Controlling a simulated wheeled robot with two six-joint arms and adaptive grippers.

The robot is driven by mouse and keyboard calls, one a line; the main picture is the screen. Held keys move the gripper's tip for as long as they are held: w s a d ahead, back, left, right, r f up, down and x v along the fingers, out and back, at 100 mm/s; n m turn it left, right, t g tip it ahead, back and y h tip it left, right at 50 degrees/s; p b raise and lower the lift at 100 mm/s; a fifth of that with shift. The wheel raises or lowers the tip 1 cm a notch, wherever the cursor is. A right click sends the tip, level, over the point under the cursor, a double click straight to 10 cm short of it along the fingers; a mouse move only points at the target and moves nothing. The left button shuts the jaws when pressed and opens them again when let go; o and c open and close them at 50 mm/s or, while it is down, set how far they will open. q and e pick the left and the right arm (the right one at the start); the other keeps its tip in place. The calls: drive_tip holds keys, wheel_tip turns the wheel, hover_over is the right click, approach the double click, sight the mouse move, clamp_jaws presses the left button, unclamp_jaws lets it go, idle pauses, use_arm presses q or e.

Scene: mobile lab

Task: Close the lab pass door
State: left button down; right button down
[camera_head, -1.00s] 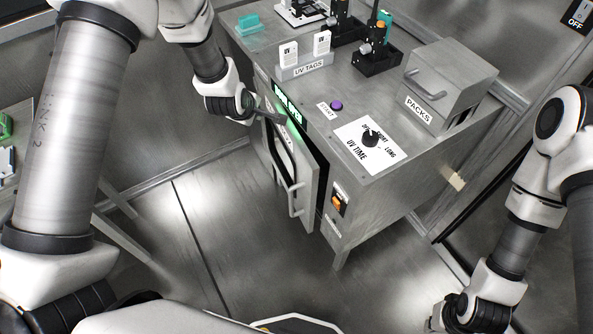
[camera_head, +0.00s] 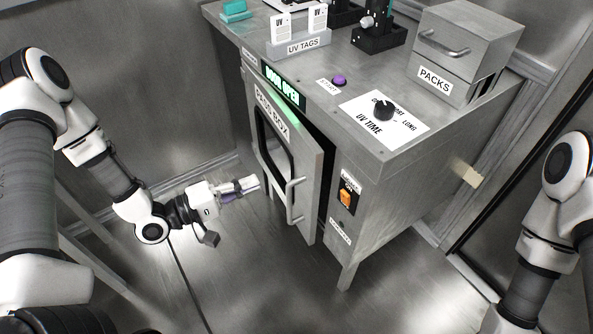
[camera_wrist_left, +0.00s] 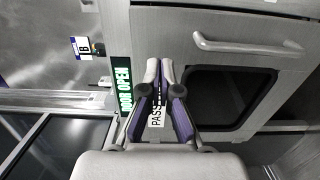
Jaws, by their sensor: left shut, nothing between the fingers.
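The lab pass door (camera_head: 307,165) stands ajar on the front of the metal pass box, with a dark gap along its right edge. It has a dark window and a bar handle (camera_head: 291,202). The green display (camera_head: 284,85) above it reads DOOR OPEN. My left gripper (camera_head: 252,184) is shut and empty, in front of the door's outer face, left of the handle. In the left wrist view its fingertips (camera_wrist_left: 160,66) overlap the door (camera_wrist_left: 182,30) beside the window; I cannot tell whether they touch. My right arm shows at the right edge, its gripper out of view.
An orange switch (camera_head: 347,198) sits right of the door.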

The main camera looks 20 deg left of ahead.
sight(307, 159)
use_arm(q)
drive_tip(key=b+x, duration=0.2)
drive_tip(key=x, duration=0.9)
drive_tip(key=shift+w+d+f, duration=0.1)
drive_tip(key=shift+f, duration=0.05)
drive_tip(key=shift+w+d, duration=0.15)
drive_tip(key=shift+w, duration=0.05)
drive_tip(key=b+x, duration=0.1)
drive_tip(key=x, duration=0.4)
drive_tip(key=shift+d, duration=0.1)
drive_tip(key=shift+a+r, duration=0.2)
drive_tip(key=shift+r, duration=0.05)
drive_tip(key=shift+w, duration=0.1)
drive_tip(key=shift+r, duration=0.1)
